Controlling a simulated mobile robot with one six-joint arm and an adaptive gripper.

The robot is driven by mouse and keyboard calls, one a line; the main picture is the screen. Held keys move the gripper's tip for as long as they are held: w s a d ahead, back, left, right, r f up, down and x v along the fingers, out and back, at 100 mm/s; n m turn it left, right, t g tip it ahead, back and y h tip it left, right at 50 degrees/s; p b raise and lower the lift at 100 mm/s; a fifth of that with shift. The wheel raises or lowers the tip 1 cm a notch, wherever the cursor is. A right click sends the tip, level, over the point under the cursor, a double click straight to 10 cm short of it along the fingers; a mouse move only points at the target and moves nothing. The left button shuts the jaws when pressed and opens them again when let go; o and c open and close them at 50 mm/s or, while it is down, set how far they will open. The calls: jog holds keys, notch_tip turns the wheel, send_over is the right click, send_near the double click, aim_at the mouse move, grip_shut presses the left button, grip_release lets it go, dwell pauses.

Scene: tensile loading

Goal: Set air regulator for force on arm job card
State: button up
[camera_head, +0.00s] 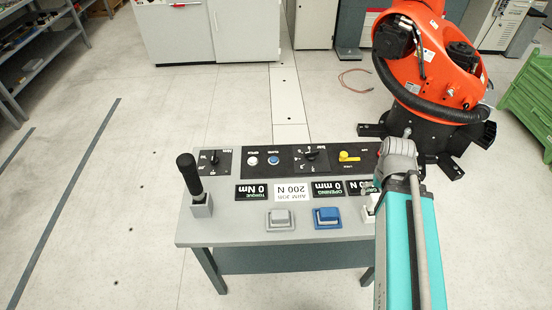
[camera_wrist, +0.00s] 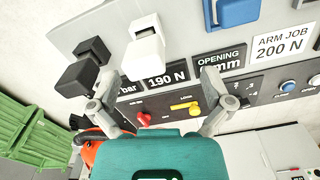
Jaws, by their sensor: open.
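The grey control console (camera_head: 240,226) stands below my arm. The job card (camera_head: 292,192) reads ARM JOB 200 N; it also shows in the wrist view (camera_wrist: 284,45). A black display reading 190 N (camera_wrist: 166,77) lies between the fingers in the wrist view. The display ending in "bar" is partly hidden by the left finger. A red knob (camera_wrist: 143,118), which may be the air regulator, sits at the panel's far edge. In the head view, my gripper (camera_head: 397,158) covers the console's right end.
A yellow lever (camera_wrist: 187,107) sits beside the red knob. A white block (camera_wrist: 146,48) and black blocks (camera_wrist: 92,66) stand close to the left finger. A blue block (camera_head: 327,217) and a black joystick (camera_head: 190,178) stand on the console. An orange robot (camera_head: 432,65) stands behind.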

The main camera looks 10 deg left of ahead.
dwell(0.4)
grip_shut()
dwell(0.4)
dwell(1.1)
